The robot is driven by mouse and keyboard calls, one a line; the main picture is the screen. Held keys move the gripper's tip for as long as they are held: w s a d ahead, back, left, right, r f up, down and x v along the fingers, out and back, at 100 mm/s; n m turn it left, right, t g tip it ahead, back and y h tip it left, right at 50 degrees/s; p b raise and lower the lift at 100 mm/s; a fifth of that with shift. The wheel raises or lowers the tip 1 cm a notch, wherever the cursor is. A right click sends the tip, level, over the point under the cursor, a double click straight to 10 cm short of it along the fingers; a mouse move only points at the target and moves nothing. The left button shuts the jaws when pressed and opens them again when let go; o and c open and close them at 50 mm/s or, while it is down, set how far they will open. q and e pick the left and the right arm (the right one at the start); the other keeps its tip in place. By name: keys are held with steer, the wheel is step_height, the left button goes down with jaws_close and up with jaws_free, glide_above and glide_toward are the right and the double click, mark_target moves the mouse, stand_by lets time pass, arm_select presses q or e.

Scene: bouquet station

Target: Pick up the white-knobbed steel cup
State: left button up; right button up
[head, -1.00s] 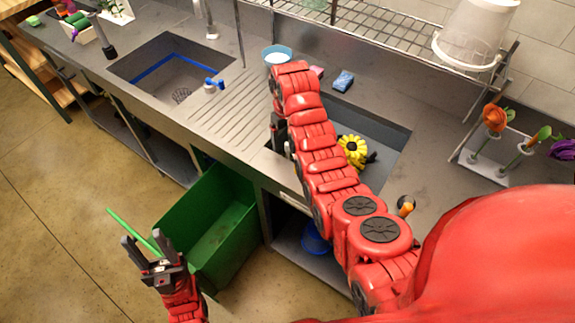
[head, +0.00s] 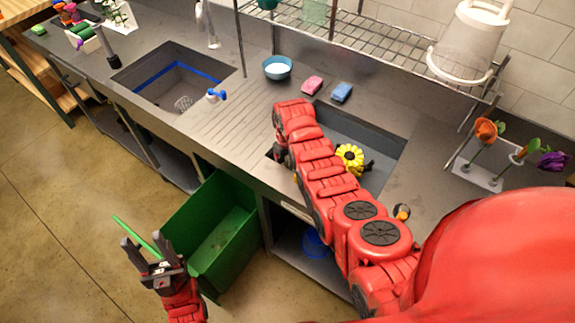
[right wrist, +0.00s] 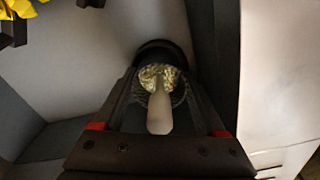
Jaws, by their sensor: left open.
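The white-knobbed steel cup shows in the right wrist view. Its pale knob (right wrist: 160,110) points toward the camera, and its mesh-like steel body (right wrist: 163,77) lies beyond, in front of a dark round opening. My right gripper (right wrist: 163,72) has one finger on each side of the cup, with gaps beside the knob, and looks open. In the head view my right arm hides this cup and the right gripper at the right sink (head: 385,140). My left gripper (head: 150,252) is open, low at the left beside the green bin, with a thin green rod (head: 132,232) by its fingers.
A yellow flower (head: 350,157) lies in the right sink. A teal bowl (head: 277,68), pink sponge (head: 312,85) and blue sponge (head: 342,92) stand behind it. The left sink (head: 165,92) holds a mesh piece. The green bin (head: 225,225) stands below the counter.

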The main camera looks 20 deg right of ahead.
steer(key=c, duration=0.9)
steer(key=shift+r, duration=0.1)
